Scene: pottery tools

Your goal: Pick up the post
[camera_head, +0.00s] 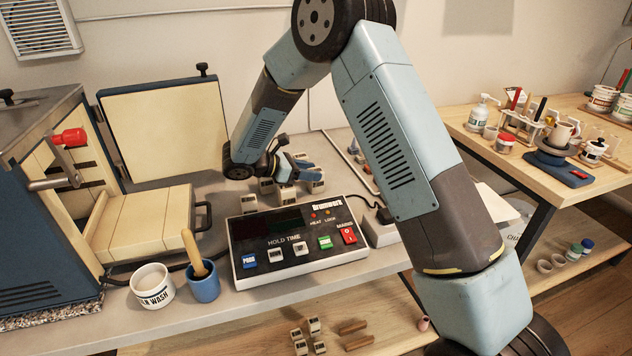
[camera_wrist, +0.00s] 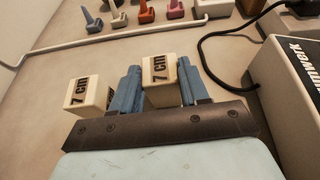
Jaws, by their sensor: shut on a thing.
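A small cream post marked "7 cm" (camera_wrist: 160,80) stands between the two blue fingers of my gripper (camera_wrist: 160,88) in the wrist view. The fingers are shut on it, one on each side. A second "7 cm" post (camera_wrist: 88,95) is just left of the left finger, outside the grip. In the head view my gripper (camera_head: 290,172) is low over the bench behind the control box, among several small posts. I cannot tell whether the held post touches the bench. Its lower part is hidden by the gripper.
The control box (camera_head: 296,242) stands close in front of my gripper, with a black cable (camera_wrist: 205,48) nearby. A rail and small coloured tools (camera_wrist: 146,12) lie beyond. The open kiln (camera_head: 40,210), a white pot (camera_head: 152,286) and a blue cup (camera_head: 203,283) are at the left.

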